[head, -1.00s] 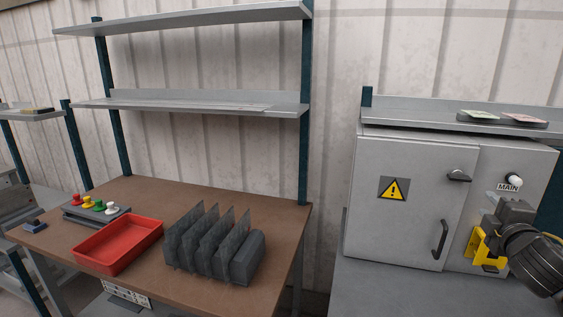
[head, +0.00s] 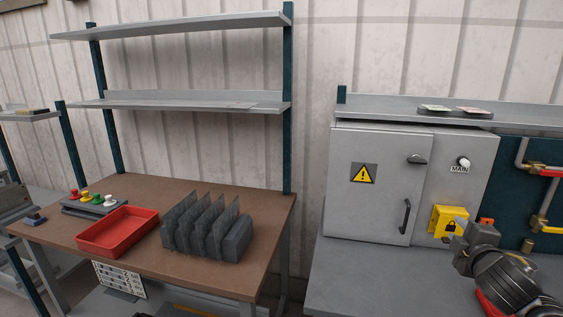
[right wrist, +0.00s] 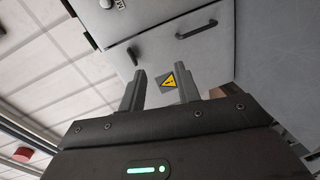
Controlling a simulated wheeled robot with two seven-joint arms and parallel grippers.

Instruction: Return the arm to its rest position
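My right arm comes in from the lower right of the head view. Its gripper (head: 461,236) is in front of the grey cabinet, near the lower edge of a yellow lockout piece (head: 449,221) with a padlock symbol, which it partly overlaps in the picture. In the right wrist view the two fingers of the right gripper (right wrist: 161,84) stand apart with nothing between them. The cabinet's warning label (right wrist: 172,80) shows beyond the gap. My left gripper is in neither view.
The grey cabinet (head: 368,205) has a handle and a MAIN knob (head: 463,161). Pipes with red and yellow handles (head: 543,207) are at right. A red object lies partly under my forearm. The brown workbench (head: 262,203) at left holds a red tray (head: 117,232) and a rack of dark plates (head: 208,230).

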